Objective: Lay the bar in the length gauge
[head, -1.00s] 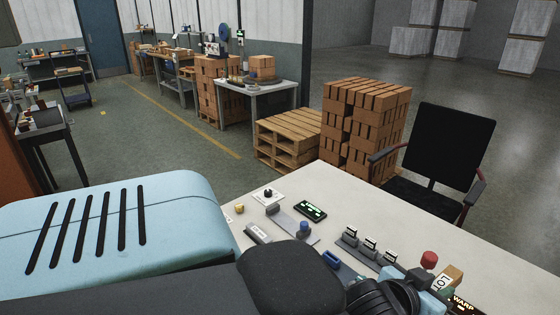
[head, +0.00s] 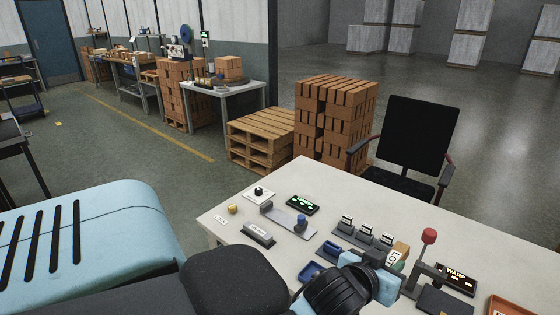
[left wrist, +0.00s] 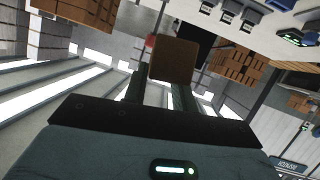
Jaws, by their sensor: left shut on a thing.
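My left gripper (head: 376,277) is shut on a tan block-like bar (head: 401,249) with a white label reading "LOT". It holds the bar over the front part of the pale table. In the left wrist view, a brown face of the bar (left wrist: 174,60) shows between the dark fingers. I see nothing lying in the channel. My right gripper is out of view.
Small grey stands with white tags (head: 366,232) lie between channel and gripper. A red-knobbed lever (head: 429,237) and a "WARP" display (head: 457,279) are right of the gripper. A blue tray (head: 312,272) is left of it. A chair (head: 415,140) stands behind the table (head: 500,240).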

